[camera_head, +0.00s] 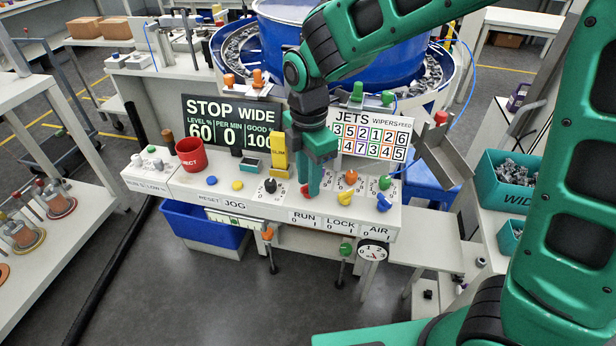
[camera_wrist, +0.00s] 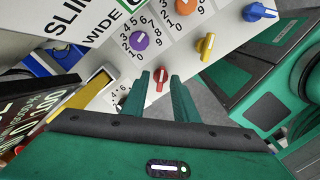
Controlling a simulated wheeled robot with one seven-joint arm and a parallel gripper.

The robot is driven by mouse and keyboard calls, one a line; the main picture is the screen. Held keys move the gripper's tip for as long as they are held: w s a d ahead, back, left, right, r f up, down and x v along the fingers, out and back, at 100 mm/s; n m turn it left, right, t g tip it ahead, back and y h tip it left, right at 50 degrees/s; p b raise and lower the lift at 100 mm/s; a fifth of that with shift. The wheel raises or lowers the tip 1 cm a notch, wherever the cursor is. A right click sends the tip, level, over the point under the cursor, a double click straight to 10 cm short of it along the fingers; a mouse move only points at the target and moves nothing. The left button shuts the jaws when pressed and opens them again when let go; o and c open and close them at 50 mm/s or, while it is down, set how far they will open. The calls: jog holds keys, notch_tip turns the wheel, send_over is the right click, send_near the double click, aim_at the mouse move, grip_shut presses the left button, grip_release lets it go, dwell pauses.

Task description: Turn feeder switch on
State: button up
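A row of three pointer knobs sits along the front of the white console: red (camera_head: 305,191), yellow (camera_head: 345,198) and blue (camera_head: 383,202). Labels RUN, LOCK and AIR with 0 and 1 marks are on the front face below. No readable label says feeder, so I cannot tell which knob it is. My gripper (camera_head: 311,188) points down at the red knob. In the wrist view my gripper (camera_wrist: 160,78) is open, with the red knob (camera_wrist: 161,80) between its fingertips; contact is unclear. The yellow knob (camera_wrist: 205,46) and blue knob (camera_wrist: 261,12) are clear of it.
Numbered dials stand behind: black (camera_head: 270,186), orange (camera_head: 351,177), and purple in the wrist view (camera_wrist: 139,40). A yellow block (camera_head: 280,158), red mug (camera_head: 191,154) and display board (camera_head: 226,122) stand left. A tilted metal chute (camera_head: 440,152) is right.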

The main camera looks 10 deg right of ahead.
grip_shut()
jog(key=shift+m, duration=0.3)
jog(key=m, duration=0.3)
jog(key=shift+w+m, duration=0.1)
jog(key=shift+m, duration=0.3)
jog(key=m, duration=0.3)
jog(key=shift+m, duration=0.3)
jog(key=m, duration=0.5)
jog(key=shift+w, duration=0.1)
jog(key=shift+r+m, duration=0.1)
jog(key=shift+m, duration=2.4)
